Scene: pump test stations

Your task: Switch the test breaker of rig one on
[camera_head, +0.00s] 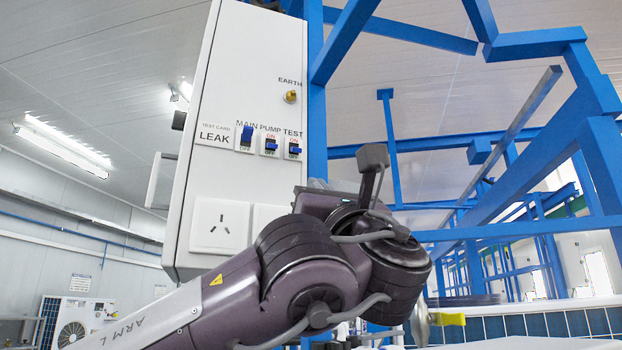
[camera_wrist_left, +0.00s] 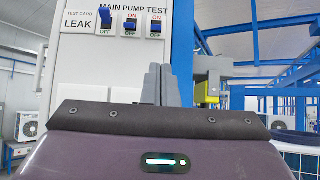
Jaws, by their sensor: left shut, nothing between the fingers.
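The white panel of the rig (camera_head: 250,60) carries breakers labelled MAIN, PUMP and TEST. The test breaker (camera_head: 294,149) is the rightmost, with a blue lever that sits low, below its ON mark. It also shows in the left wrist view (camera_wrist_left: 155,27). The main breaker (camera_head: 247,136) has its lever up; the pump breaker (camera_head: 270,146) has its lever low. My left gripper (camera_wrist_left: 161,72) is shut and empty, its grey fingertips showing just below the test breaker in the wrist view. My right gripper is not in view.
A white socket (camera_head: 220,226) sits low on the panel, and a brass EARTH knob (camera_head: 290,96) sits above the breakers. A blue frame post (camera_head: 316,100) runs along the panel's right edge. A yellow part (camera_wrist_left: 207,90) shows right of my fingers in the wrist view.

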